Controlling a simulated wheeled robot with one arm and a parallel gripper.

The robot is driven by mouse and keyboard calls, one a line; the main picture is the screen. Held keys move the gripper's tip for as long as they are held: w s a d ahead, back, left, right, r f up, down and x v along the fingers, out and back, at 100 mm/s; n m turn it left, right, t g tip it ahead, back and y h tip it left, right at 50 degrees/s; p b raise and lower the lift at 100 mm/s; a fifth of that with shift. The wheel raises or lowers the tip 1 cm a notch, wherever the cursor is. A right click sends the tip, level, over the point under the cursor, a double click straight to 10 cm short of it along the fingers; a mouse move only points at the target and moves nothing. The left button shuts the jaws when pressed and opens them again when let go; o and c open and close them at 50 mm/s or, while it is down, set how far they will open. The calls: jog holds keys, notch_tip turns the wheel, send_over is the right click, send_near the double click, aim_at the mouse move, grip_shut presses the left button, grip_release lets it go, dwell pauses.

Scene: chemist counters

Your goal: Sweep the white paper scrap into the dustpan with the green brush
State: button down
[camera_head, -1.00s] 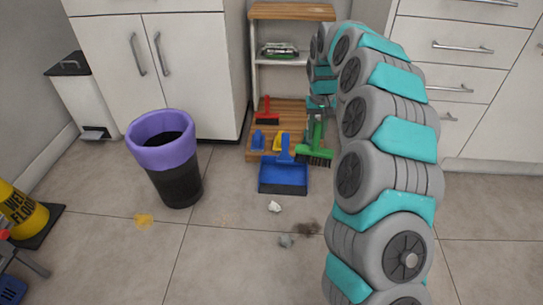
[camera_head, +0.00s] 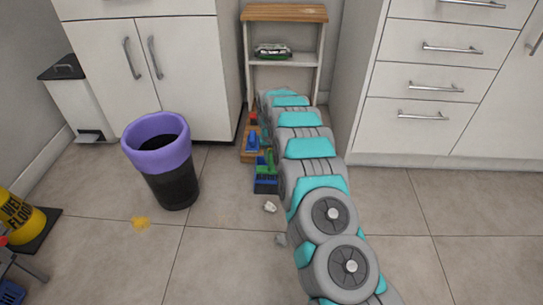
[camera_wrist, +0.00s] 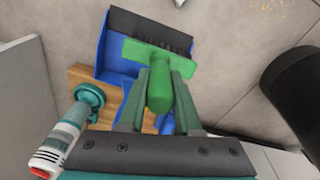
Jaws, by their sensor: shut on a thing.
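My gripper (camera_wrist: 158,88) is shut on the handle of the green brush (camera_wrist: 140,52), in the wrist view. The brush head, with dark bristles, is over or beside the blue dustpan (camera_wrist: 108,65); I cannot tell whether they touch. In the head view the brush (camera_head: 268,160) shows just behind the dustpan (camera_head: 265,187), left of my arm, which hides my gripper. The white paper scrap (camera_head: 270,207) lies on the floor in front of the dustpan. A pale piece at the wrist view's top edge may be the scrap.
A grey lump (camera_head: 281,240) lies near the scrap beside my arm. A black bin with purple rim (camera_head: 157,143) stands left, with yellow crumbs (camera_head: 140,222) before it. A wooden board (camera_head: 246,153) with tools and a shelf (camera_head: 285,14) are behind. The floor right is clear.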

jog(key=s+b, duration=0.2)
jog(key=s, duration=1.6)
notch_tip(320, 180, down, 8)
jog(key=b, duration=0.2)
jog(key=shift+w+a, duration=0.3)
jog(key=shift+w, duration=0.15)
jog(key=shift+w+p, duration=0.3)
jog(key=shift+w, duration=1.2)
jog(key=shift+w+d+p, duration=0.1)
jog(key=shift+w+p, duration=0.2)
jog(key=shift+w, duration=1.1)
